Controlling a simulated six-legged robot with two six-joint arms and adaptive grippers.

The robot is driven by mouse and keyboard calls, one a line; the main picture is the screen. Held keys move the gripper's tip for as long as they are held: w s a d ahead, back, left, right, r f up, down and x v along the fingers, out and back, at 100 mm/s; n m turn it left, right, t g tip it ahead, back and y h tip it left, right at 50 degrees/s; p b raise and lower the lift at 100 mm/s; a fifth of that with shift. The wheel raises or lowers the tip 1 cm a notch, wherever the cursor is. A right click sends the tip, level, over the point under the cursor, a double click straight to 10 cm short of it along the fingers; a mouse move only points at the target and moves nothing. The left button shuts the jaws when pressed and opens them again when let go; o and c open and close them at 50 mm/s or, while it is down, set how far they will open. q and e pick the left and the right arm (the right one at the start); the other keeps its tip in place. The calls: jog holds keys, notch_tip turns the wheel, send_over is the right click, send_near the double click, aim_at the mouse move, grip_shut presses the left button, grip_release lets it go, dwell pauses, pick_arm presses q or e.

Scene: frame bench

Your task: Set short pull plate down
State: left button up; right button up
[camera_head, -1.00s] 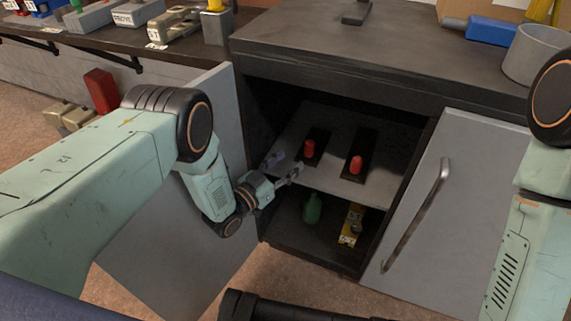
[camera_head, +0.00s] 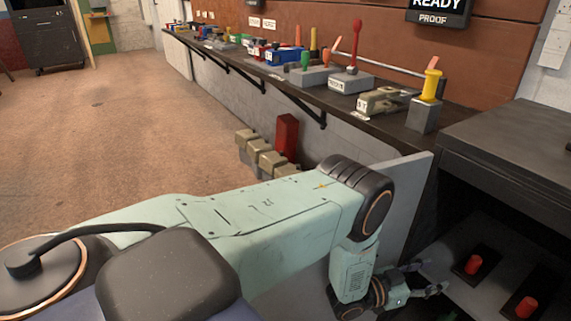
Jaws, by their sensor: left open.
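Two dark plates with upright red knobs lie on the grey cabinet shelf (camera_head: 463,301) at the lower right. The left plate (camera_head: 487,254) looked the shorter of the two in the earlier view, so I take it as the short pull plate. The other plate (camera_head: 541,286) lies to its right, partly cut off by the frame. My left gripper (camera_head: 431,278) is open and empty at the cabinet opening, left of the short plate and apart from it. My right gripper is out of view.
The open cabinet door (camera_head: 408,205) stands behind my left arm. A long wall bench (camera_head: 392,122) carries several tools and blocks. A red box (camera_head: 287,136) and tan blocks (camera_head: 262,153) stand below it. The brown floor (camera_head: 130,130) at left is clear.

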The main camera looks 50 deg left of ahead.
pick_arm(q)
jog(key=s+a+f+n+g+y, duration=0.25)
jog(key=s+a+f+g, duration=0.2)
jog(key=s, duration=0.45)
jog(key=s+a+f+n+g+y, duration=0.25)
jog(key=s+f+g+y, duration=0.2)
jog(key=s, duration=0.55)
jog(key=s+a+r+g, duration=0.1)
jog(key=s+a+g, duration=0.1)
jog(key=s, duration=0.9)
jog(key=s+a+r+n+g+y, duration=0.1)
jog(key=s+g, duration=0.3)
jog(key=s, duration=0.7)
jog(key=shift+s+a+r+y, duration=0.3)
jog(key=shift+s+a+r, duration=0.1)
jog(key=shift+a, duration=0.05)
jog(key=shift+r, duration=0.1)
